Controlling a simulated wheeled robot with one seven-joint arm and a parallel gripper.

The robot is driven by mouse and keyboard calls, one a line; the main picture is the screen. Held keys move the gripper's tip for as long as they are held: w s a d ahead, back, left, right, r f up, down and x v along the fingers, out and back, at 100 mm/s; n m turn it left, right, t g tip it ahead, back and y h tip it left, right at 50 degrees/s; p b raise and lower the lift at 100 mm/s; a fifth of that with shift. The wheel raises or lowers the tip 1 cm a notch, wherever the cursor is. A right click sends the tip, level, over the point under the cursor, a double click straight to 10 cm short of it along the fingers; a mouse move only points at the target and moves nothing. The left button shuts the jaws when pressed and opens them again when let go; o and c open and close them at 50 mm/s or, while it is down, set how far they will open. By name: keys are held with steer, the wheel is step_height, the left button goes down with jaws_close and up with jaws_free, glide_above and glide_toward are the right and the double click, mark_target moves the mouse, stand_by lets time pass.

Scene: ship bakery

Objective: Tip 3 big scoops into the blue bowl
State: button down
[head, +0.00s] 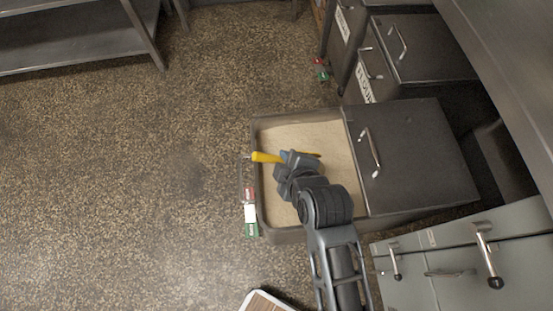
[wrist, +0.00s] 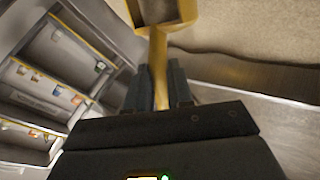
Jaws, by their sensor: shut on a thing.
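My gripper (head: 300,158) is over the open bin (head: 283,237) of pale, flour-like powder (head: 315,135). It is shut on the yellow handle of a scoop (head: 266,157). In the wrist view the handle runs between my fingers (wrist: 159,88) up to the yellow scoop head (wrist: 160,30) at the top edge, partly cut off. The inside of the head looks brownish; I cannot tell whether it holds powder. The powder also shows at the top right of the wrist view (wrist: 260,35). No blue bowl is in view.
A dark lid (head: 420,160) covers the bin's right part. Closed bins (head: 425,50), one labelled flour, stand behind. Pale cabinets with handles (head: 440,255) are at the lower right, a metal counter (head: 515,60) at the upper right. The floor (head: 120,180) at left is clear.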

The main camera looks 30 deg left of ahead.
mark_target(273, 161)
steer(key=shift+r+p, duration=0.1)
steer(key=shift+p, duration=0.3)
steer(key=shift+s+a+n+t+h+p, duration=0.2)
steer(key=shift+a+n+t+h+p, duration=0.25)
steer(key=shift+h+p, duration=0.2)
steer(key=shift+s+a+r+n+t+h+p, duration=0.4)
steer(key=shift+s+a+r+h+p, duration=0.25)
steer(key=shift+p, duration=0.4)
steer(key=shift+t, duration=0.35)
steer(key=shift+s+a+r+p, duration=0.4)
steer(key=shift+a+r+p, duration=0.15)
steer(key=shift+r+p, duration=0.55)
steer(key=shift+s+a+r+p, duration=0.4)
steer(key=shift+a+r+p, duration=0.2)
steer(key=shift+r+p, duration=0.55)
steer(key=shift+s+a+r+p, duration=0.5)
steer(key=shift+r+p, duration=0.3)
steer(key=shift+r, duration=0.6)
steer(key=shift+w+a, duration=0.1)
